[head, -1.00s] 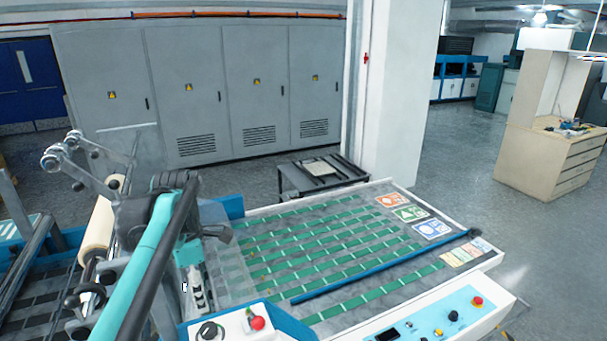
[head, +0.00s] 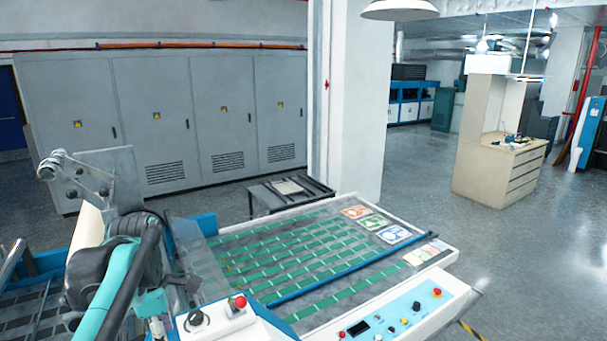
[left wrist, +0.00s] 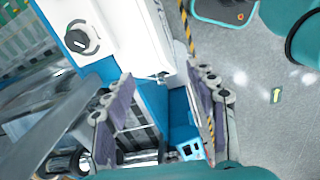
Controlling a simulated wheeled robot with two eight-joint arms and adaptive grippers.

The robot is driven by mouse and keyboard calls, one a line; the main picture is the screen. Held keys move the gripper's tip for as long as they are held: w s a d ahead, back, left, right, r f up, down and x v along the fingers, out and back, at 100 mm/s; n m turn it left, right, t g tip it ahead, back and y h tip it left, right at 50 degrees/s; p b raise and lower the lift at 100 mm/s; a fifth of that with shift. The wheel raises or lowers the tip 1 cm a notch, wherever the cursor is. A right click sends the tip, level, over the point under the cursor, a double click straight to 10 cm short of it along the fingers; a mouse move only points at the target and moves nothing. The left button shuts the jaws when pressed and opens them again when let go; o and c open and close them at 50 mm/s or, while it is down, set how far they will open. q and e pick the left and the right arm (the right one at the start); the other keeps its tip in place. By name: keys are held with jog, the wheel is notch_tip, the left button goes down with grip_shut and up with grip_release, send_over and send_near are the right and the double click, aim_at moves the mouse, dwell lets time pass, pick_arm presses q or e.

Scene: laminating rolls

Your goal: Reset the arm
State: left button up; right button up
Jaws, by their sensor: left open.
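My left arm (head: 118,275), teal and black, comes in at the lower left of the head view, in front of the laminating machine. Its gripper is mostly hidden behind the arm and the picture's bottom edge there. In the left wrist view my left gripper (left wrist: 163,112) has its two grey-purple fingers spread wide apart with nothing between them. It hangs beside the machine's white and blue side (left wrist: 135,30), with the floor to the right. My right gripper is in neither view.
The laminating machine's bed (head: 290,255) carries rows of green strips and a blue bar (head: 345,267). A control panel (head: 390,315) with a red button runs along its front. Grey cabinets (head: 160,115) and a pillar (head: 350,110) stand behind. Open floor lies at right.

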pick_arm(q)
jog(key=s+d+f+m+t+b, duration=0.2)
jog(key=f+m+b, duration=0.5)
jog(key=f, duration=0.5)
jog(key=s+d+f+m+t+b, duration=0.2)
jog(key=s+d+f+m+b, duration=0.2)
jog(key=f+m+b, duration=0.4)
jog(key=s+d+f+m+t+b, duration=0.2)
jog(key=f+m+b, duration=0.5)
jog(key=f, duration=1)
jog(key=shift+s+d+f+m+t+b, duration=0.25)
jog(key=shift+s+d+m+t+b, duration=0.05)
jog(key=shift+s+d+b, duration=0.7)
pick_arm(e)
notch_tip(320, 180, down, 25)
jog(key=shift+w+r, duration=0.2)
pick_arm(q)
jog(key=shift+a, duration=0.1)
